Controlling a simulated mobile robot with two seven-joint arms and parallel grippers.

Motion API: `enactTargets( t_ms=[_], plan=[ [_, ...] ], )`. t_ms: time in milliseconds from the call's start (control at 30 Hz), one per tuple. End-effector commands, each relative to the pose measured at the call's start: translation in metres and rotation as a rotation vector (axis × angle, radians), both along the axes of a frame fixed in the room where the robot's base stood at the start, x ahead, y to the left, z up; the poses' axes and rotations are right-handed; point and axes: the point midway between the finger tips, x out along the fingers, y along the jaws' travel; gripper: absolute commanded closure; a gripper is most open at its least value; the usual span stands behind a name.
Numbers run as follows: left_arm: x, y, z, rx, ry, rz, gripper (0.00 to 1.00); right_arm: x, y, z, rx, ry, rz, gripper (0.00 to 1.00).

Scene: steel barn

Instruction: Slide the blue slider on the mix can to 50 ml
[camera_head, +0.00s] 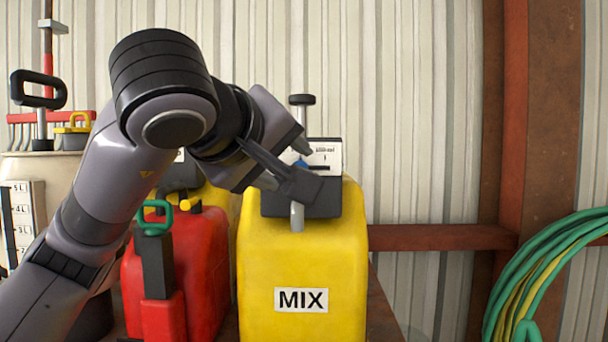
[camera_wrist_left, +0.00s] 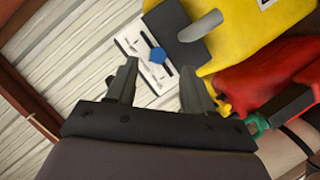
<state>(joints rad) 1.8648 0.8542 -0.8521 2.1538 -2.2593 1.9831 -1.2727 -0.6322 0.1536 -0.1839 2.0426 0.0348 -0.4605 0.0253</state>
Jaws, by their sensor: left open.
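The yellow mix can (camera_head: 300,262), labelled MIX, stands in the middle of the head view. A white scale plate (camera_head: 328,152) with a dark slot is at its top, and its print is too small to read. The blue slider (camera_head: 300,163) is partly hidden by my left gripper (camera_head: 298,166). In the left wrist view the blue slider (camera_wrist_left: 158,55) sits on the white plate (camera_wrist_left: 128,42), just beyond and between the tips of my left gripper (camera_wrist_left: 158,68). The gripper is open, and I see no clear contact. My right gripper is not in view.
A red can (camera_head: 205,258) with a green-handled part (camera_head: 154,222) stands left of the mix can. A pale container (camera_head: 22,215) with a litre scale is at far left. A green hose coil (camera_head: 545,265) hangs at right. The wall behind is corrugated metal.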

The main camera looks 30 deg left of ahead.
Motion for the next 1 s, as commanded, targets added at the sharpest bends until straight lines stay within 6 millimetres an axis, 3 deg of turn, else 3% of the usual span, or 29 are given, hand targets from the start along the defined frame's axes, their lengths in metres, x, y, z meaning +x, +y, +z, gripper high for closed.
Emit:
enactTargets(
  t_ms=[167,533,900,967,1000],
  plan=[
    [0.007,0.008,0.001,0.009,-0.011,0.023,0.48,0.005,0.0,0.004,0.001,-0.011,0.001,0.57],
    [0.056,0.02,-0.013,0.007,-0.011,0.02,0.48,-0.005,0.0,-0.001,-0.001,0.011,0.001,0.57],
    [0.063,0.022,-0.015,0.008,-0.013,0.019,0.48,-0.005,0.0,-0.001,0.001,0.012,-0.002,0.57],
    [0.063,0.022,-0.015,0.008,-0.013,0.019,0.64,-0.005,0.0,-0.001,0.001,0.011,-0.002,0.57],
    [0.063,0.022,-0.015,0.008,-0.013,0.018,0.77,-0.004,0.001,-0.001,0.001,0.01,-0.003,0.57]
  ],
)
